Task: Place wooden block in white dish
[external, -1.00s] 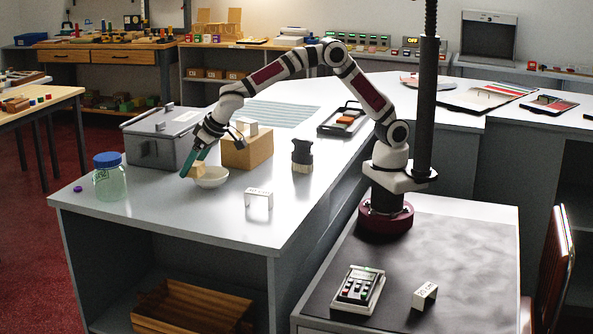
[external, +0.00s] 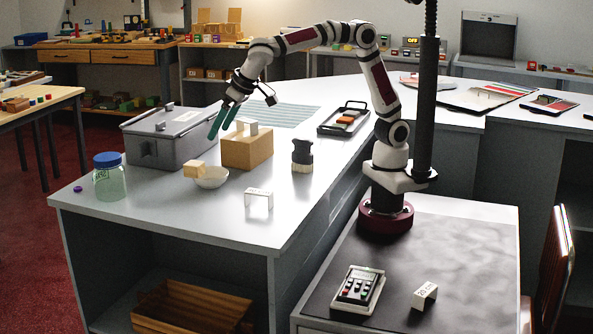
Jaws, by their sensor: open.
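The pale wooden block (external: 194,169) is at the back left rim of the white dish (external: 212,180), on the grey counter. It overlaps the rim in the picture. I cannot tell whether it rests in the dish, on its rim or just behind it. My gripper (external: 219,133) is open and empty, with its teal fingers pointing down, above and behind the dish, in front of the grey lidded box. The fingers are clear of the block.
A cardboard box (external: 247,149) with a white piece on top stands right of the dish. The grey lidded box (external: 160,150) is behind, and a blue-lidded jar (external: 109,180) is at left. A dark object (external: 302,152) and a white card stand (external: 259,199) are to the right.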

